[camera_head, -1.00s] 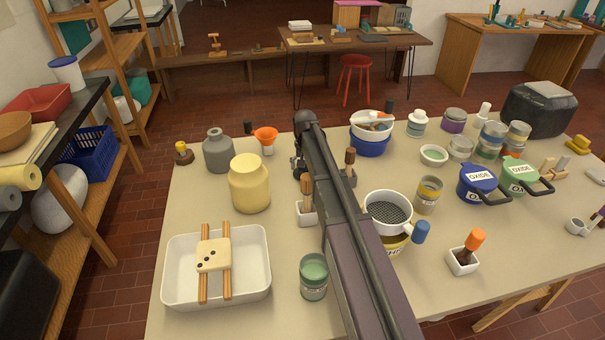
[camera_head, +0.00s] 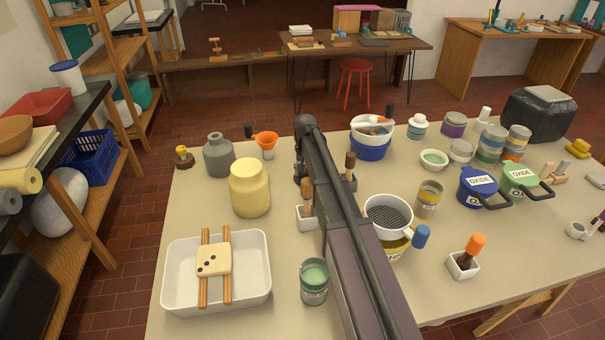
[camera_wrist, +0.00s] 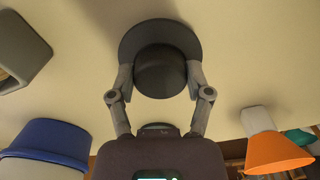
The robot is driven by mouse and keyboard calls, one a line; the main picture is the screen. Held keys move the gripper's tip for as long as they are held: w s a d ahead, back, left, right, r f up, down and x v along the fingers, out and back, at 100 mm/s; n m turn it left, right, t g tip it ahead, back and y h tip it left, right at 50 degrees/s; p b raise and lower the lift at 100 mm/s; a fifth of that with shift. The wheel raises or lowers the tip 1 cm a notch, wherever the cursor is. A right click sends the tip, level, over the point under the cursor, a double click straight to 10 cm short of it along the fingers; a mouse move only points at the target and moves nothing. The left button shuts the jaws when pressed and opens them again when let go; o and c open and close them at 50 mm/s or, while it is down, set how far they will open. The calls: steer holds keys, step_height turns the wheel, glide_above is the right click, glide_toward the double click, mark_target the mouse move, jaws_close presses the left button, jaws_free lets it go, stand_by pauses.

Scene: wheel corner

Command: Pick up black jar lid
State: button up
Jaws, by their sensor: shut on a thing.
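The black jar lid (camera_wrist: 163,72) shows in the wrist view as a round dark piece with a wider flat disc behind a narrower round part. My gripper (camera_wrist: 160,76) is shut on it, one finger against each side of the narrower part. The pale tabletop (camera_wrist: 235,60) is behind the lid; I cannot tell how wide the gap between them is. In the head view my arm covers the gripper's place, and I cannot make out the lid there.
An orange funnel (camera_head: 265,139) stands left of my arm, near a grey bottle (camera_head: 218,153) and a yellow jar (camera_head: 249,188). A blue bowl (camera_head: 370,150) stands right of it. A strainer (camera_head: 388,215) and a small green-topped can (camera_head: 314,282) sit close to my arm.

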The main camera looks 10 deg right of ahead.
steer(key=shift+r+p, duration=4.85)
steer(key=shift+r, duration=0.1)
steer(key=shift+r, duration=0.15)
step_height(320, 180, up, 14)
steer(key=p, duration=1.4)
